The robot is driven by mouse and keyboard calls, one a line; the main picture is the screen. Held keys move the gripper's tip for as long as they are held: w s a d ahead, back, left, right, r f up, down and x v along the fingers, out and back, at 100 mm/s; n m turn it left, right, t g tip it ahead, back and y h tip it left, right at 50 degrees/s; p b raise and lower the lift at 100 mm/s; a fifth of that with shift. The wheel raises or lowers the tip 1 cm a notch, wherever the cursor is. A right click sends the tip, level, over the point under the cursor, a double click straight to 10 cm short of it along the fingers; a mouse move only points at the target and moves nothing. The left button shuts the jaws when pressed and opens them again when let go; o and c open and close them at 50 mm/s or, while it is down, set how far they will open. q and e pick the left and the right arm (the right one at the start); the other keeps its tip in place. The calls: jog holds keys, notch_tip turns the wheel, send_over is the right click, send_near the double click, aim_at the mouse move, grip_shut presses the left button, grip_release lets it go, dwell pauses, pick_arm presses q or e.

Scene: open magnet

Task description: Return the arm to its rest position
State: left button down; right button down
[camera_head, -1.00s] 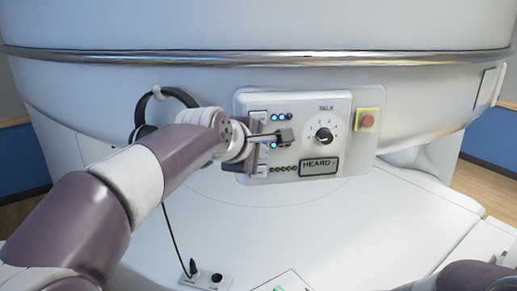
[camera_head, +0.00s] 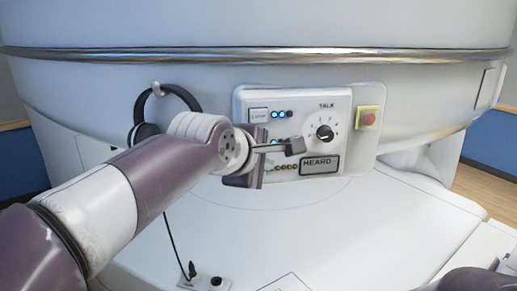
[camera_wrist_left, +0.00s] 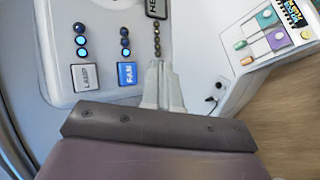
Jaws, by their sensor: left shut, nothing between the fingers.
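My left arm comes in from the left in the head view. Its gripper (camera_head: 296,146) is shut and empty in front of the lower part of the white control panel (camera_head: 350,100). The gripper hides part of the panel's left side. In the left wrist view the closed fingers (camera_wrist_left: 162,85) point toward the panel, near a row of small round lights (camera_wrist_left: 157,40). A LAMP button (camera_wrist_left: 86,77) and a blue FAN button (camera_wrist_left: 128,74) show there. Only a piece of my right arm shows at the lower right of the head view; its gripper is out of sight.
The panel carries a TALK knob (camera_head: 324,132), a red button on yellow (camera_head: 367,118) and a HEARD display (camera_head: 320,165). Headphones (camera_head: 150,130) hang from a hook left of it. A socket box (camera_head: 205,283) with a plugged cable sits below. The white surface below the panel is mostly clear.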

dwell(0.4)
pick_arm(q)
jog(key=s+a+f+m+g+y+b, duration=0.1)
jog(key=s+a+f+m+g, duration=0.15)
jog(key=f+m, duration=0.65)
jog(key=s+a+f+m+g+y+b, duration=0.1)
jog(key=s+a+f+m+g+y, duration=0.2)
jog(key=f, duration=1)
jog(key=s+a+f+m+g+b, duration=0.1)
jog(key=s+a+f+g, duration=0.1)
jog(key=s+a+f, duration=0.4)
jog(key=s+a+f+m+g+b, duration=0.1)
jog(key=s+a+f, duration=0.5)
jog(key=f, duration=0.5)
jog(key=shift+s+a+m+g+y, duration=0.3)
jog(key=shift+s+g+y, duration=0.1)
jog(key=shift+s, duration=0.4)
jog(key=shift+f, duration=0.1)
